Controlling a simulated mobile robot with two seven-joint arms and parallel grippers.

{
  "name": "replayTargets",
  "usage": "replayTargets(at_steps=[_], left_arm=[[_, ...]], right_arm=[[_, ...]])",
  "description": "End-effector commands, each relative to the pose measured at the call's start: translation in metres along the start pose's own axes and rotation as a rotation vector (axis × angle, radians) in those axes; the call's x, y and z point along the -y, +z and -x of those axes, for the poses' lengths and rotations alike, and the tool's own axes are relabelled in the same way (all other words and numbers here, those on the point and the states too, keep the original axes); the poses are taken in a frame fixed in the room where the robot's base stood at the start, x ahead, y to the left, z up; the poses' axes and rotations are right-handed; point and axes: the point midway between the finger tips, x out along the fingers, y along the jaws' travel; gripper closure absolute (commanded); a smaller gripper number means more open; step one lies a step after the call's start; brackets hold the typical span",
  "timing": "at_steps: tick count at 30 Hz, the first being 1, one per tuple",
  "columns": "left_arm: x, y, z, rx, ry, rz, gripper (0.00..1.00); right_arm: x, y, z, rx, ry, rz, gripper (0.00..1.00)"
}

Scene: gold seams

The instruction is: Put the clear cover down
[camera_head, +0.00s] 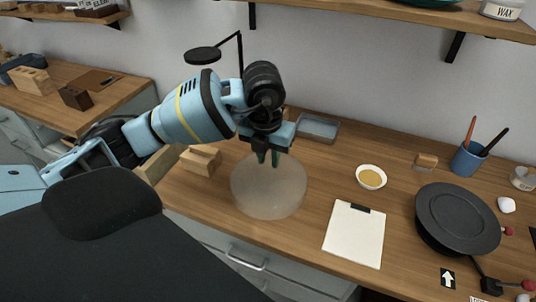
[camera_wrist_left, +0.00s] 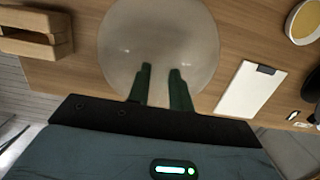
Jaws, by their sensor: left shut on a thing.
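The clear cover (camera_head: 268,190) is a round, frosted, see-through dome over the wooden worktop (camera_head: 318,185), near its front edge. It also shows in the left wrist view (camera_wrist_left: 158,28). My left gripper (camera_head: 268,158) comes down on the cover's top from above and is shut on it. The dark green fingertips show over the cover in the left wrist view (camera_wrist_left: 160,72). The part they grip is hard to make out. I cannot tell whether the cover's rim touches the worktop. My right gripper is not in view.
A wooden block holder (camera_head: 200,160) stands left of the cover, and a grey tray (camera_head: 318,128) lies behind it. A clipboard (camera_head: 355,235), a bowl of yellow stuff (camera_head: 371,177) and a black turntable (camera_head: 458,218) are to the right. Bare worktop lies between cover and clipboard.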

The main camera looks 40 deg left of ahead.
Motion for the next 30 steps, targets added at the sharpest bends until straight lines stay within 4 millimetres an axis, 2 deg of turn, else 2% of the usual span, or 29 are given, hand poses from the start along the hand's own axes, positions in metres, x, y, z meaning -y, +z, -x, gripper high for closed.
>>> replayTargets(at_steps=[9,10,15,24,30], left_arm=[[0.0,0.0,-0.003,0.001,0.0,0.001,1.0],[0.0,0.0,-0.003,0.001,0.001,0.001,0.76],[0.0,0.0,-0.002,0.001,0.0,0.001,0.57],[0.0,0.0,0.0,0.002,0.0,0.001,0.57],[0.001,0.002,0.024,0.006,-0.002,0.001,0.57]], right_arm=[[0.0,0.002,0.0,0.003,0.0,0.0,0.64],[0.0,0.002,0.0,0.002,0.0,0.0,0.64],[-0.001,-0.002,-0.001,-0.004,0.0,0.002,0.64],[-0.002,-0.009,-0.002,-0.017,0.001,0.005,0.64],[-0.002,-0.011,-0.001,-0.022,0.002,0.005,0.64]])
